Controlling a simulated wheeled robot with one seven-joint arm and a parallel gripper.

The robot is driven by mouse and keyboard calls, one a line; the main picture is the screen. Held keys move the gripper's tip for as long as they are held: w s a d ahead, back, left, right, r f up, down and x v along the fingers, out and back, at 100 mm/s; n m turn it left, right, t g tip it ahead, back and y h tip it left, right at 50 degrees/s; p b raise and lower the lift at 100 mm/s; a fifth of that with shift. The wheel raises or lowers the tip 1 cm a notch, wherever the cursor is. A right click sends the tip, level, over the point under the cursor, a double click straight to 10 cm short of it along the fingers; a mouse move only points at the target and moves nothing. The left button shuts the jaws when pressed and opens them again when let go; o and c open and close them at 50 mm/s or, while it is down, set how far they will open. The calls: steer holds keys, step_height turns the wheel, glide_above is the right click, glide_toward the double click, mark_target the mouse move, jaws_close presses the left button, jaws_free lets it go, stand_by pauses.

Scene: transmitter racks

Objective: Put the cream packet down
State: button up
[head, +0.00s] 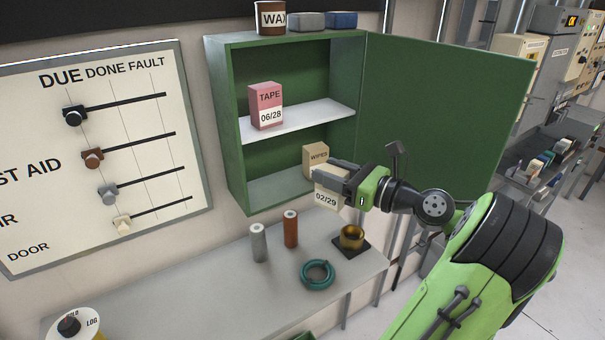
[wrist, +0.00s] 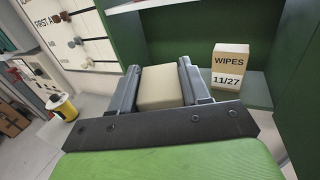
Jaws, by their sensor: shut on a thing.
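The cream packet (head: 326,200) is in my gripper (head: 328,177). In the head view its lower part shows below the fingers, with a label reading 02/29. In the wrist view the packet (wrist: 159,88) sits between both fingers, its plain face towards the camera. My gripper is shut on it at the front of the open green cabinet (head: 226,130), at about the height of the lower compartment. A tan WIPES packet (head: 315,157) stands on the cabinet floor, behind the gripper in the head view and to the right in the wrist view (wrist: 230,68).
A pink TAPE packet (head: 266,106) stands on the white middle shelf (head: 325,116). The cabinet door (head: 440,130) is swung open to the right. Below, the grey bench (head: 200,300) holds two cylinders, a teal ring (head: 317,275) and a brass cup (head: 352,237). The cabinet floor's left part is clear.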

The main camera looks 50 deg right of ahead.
steer(key=w+f, duration=0.1)
steer(key=w, duration=0.4)
steer(key=w+a+f, duration=0.1)
steer(key=w, duration=0.5)
steer(key=w+a+f+b, duration=0.1)
steer(key=w, duration=0.4)
steer(key=shift+w+f, duration=0.25)
steer(key=shift+f, duration=0.05)
steer(key=shift+f, duration=0.15)
steer(key=o, duration=1.1)
steer(key=s, duration=0.4)
steer(key=s+d, duration=0.1)
steer(key=s, duration=0.7)
steer(key=shift+d, duration=0.2)
